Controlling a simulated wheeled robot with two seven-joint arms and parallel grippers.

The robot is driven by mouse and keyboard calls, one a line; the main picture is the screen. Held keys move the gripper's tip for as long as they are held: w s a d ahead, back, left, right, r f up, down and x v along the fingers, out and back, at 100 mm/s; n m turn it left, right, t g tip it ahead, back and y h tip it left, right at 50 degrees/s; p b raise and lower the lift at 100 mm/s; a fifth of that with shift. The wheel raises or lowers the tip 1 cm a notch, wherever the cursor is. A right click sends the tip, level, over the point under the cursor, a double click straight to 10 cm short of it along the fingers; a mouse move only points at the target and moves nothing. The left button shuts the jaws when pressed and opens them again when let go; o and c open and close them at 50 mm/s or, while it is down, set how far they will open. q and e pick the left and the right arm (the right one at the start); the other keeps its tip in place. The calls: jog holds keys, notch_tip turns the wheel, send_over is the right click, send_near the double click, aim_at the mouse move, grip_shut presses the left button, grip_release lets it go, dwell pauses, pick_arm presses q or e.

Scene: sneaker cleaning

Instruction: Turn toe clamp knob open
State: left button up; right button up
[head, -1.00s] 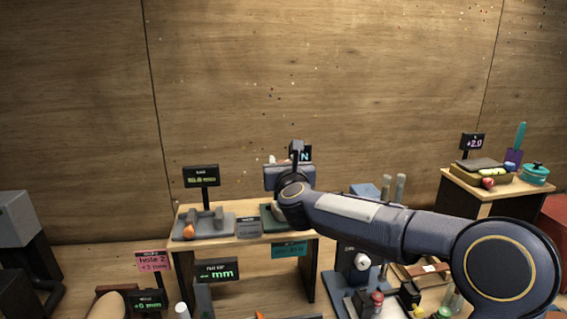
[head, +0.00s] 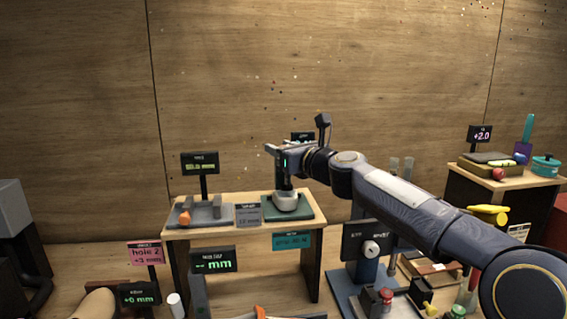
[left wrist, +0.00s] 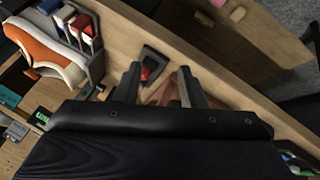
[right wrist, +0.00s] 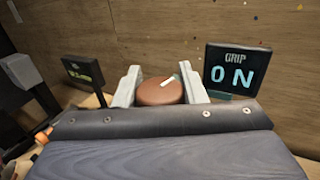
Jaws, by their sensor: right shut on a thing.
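My right gripper (head: 285,182) points down over a pale round base (head: 286,203) on a green pad on the small wooden table at the back. In the right wrist view its fingers (right wrist: 160,88) are shut on a brown round knob (right wrist: 158,94) with a white mark on top. I cannot read a clamp label on this knob. A grey fixture with an orange knob (head: 184,217) stands left of the right gripper. An orange and white sneaker (left wrist: 48,54) shows in the left wrist view.
A "GRIP ON" display (right wrist: 236,70) stands close behind my right gripper. A millimetre display (head: 200,163) rises on a post at the left. A blue stand with a white knob (head: 371,248) is in front, below my right arm.

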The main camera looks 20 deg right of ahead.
jog(key=shift+n+g+y, duration=0.4)
jog(key=shift+n+y, duration=0.4)
jog(key=shift+y, duration=0.4)
jog(key=shift+s+a+n+g+y+p, duration=0.1)
jog(key=shift+a+n+g+y+p, duration=0.1)
jog(key=shift+n+g+y, duration=0.3)
jog(key=shift+a+n+g+y+p, duration=0.1)
jog(key=shift+n+g+y+p, duration=0.1)
jog(key=shift+n+y, duration=0.5)
jog(key=shift+y, duration=0.3)
jog(key=o, duration=1)
jog(key=shift+s+d, duration=0.1)
jog(key=shift+s+d, duration=0.2)
jog(key=shift+s, duration=0.1)
jog(key=b+v, duration=0.1)
jog(key=v, duration=0.6)
jog(key=shift+b, duration=0.4)
